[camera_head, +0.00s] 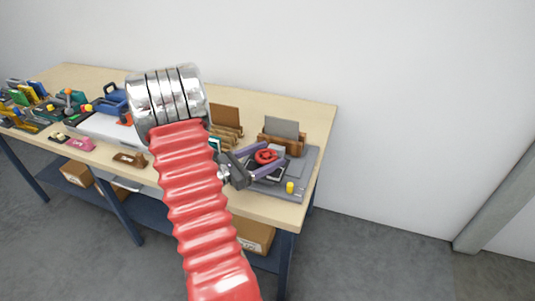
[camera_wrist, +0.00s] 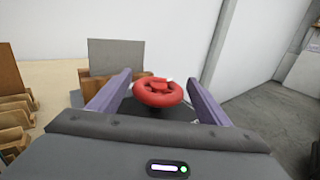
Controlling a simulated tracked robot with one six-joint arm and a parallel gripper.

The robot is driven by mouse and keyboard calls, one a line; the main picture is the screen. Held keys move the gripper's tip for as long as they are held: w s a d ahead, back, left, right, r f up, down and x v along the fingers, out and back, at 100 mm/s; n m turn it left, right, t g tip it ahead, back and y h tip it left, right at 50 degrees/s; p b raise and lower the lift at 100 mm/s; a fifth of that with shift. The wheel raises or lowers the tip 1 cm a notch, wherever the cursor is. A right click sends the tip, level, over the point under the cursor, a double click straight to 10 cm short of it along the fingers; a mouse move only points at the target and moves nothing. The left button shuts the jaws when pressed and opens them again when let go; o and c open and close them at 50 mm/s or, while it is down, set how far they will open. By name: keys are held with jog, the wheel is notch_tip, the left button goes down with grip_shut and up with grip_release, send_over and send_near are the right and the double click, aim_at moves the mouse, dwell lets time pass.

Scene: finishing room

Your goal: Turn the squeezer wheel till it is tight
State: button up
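The squeezer wheel is a red ring with a hub (camera_head: 266,156). It sits above a grey base plate (camera_head: 305,165) at the right end of the workbench. My gripper (camera_head: 277,153) has two purple fingers, spread apart, one on each side of the wheel. The fingers look open, and I cannot tell whether either touches the rim. The lower part of the squeezer is hidden behind the wheel and my gripper.
A wooden holder with a grey sheet (camera_head: 283,128) stands just behind the wheel. A slotted wooden rack (camera_head: 226,132) stands to its left. A yellow knob (camera_head: 290,187) is at the plate's front. Tools crowd the bench's left. The bench's right edge is close; floor beyond is clear.

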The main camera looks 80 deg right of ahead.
jog(key=shift+o, duration=0.5)
jog(key=shift+w+a, duration=0.3)
jog(key=shift+w, duration=0.1)
jog(key=v, duration=1.2)
jog(key=shift+w+a, duration=0.2)
jog(key=shift+a, duration=0.2)
jog(key=w+a+r+m+t+y, duration=0.2)
jog(key=a+t, duration=0.4)
jog(key=a, duration=0.8)
jog(key=w+a+r+m+t+y, duration=0.3)
jog(key=a+r+m+t+y, duration=0.1)
jog(key=a, duration=1)
jog(key=w+a+r+m+t+y, duration=0.3)
jog(key=a+r+t+y, duration=0.4)
jog(key=a, duration=0.8)
jog(key=shift+w+m+t, duration=0.25)
jog(key=shift+m+t, duration=0.05)
